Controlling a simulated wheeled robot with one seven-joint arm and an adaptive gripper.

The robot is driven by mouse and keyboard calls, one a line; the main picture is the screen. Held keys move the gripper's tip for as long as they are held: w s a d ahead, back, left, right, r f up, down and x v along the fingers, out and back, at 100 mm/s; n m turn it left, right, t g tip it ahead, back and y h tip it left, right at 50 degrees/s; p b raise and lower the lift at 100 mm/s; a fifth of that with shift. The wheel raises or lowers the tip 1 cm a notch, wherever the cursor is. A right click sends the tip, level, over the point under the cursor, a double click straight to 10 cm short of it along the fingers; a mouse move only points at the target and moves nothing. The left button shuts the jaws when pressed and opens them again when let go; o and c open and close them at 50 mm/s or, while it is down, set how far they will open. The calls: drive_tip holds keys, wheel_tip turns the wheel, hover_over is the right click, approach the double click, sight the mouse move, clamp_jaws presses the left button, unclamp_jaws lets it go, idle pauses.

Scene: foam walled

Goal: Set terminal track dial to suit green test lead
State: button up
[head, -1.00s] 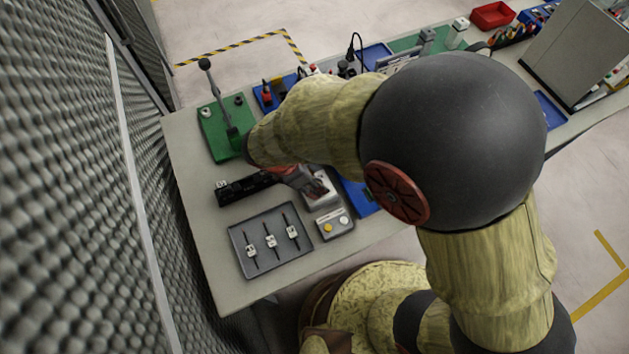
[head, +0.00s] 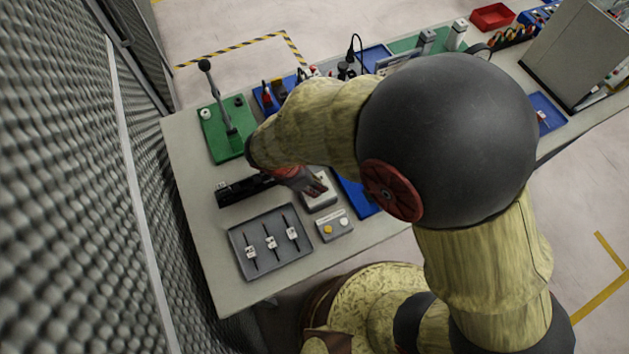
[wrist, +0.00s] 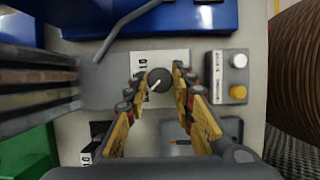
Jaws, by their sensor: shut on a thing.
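The dial (wrist: 160,80) is a round dark knob with a pale pointer line, on a white plate marked "10" in the wrist view. The pointer seems to lean to the lower left. My gripper (wrist: 163,72) has its yellow-padded fingers on either side of the knob and is shut on it. In the head view my gripper (head: 312,183) reaches over the pale dial box (head: 322,203), and the knob is hidden there. The black terminal track (head: 232,192) lies just left of the box. I cannot make out a green test lead.
A grey tray (head: 282,268) holds three thin probes with white tags. A small box with a yellow and a white button (head: 334,226) stands beside the dial box. A green board with a lever (head: 218,140) is behind the track. A blue bin (wrist: 150,18) is close by.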

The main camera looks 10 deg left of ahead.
clamp_jaws()
drive_tip(key=shift+m+p, duration=0.3)
drive_tip(key=shift+r+m+g+h+p, duration=0.1)
drive_tip(key=shift+m+g+h+p, duration=0.25)
drive_tip(key=shift+m+p, duration=0.45)
drive_tip(key=m+p, duration=0.1)
drive_tip(key=m, duration=0.1)
drive_tip(key=m+g+p, duration=0.1)
drive_tip(key=m, duration=0.1)
drive_tip(key=shift+w+g, duration=0.2)
drive_tip(key=shift+g, duration=0.05)
drive_tip(key=shift+m+g+p, duration=0.45)
drive_tip(key=shift+m+g, duration=0.05)
drive_tip(key=shift+m, duration=0.8)
drive_tip(key=o, duration=0.8)
unclamp_jaws()
drive_tip(key=shift+o, duration=0.5)
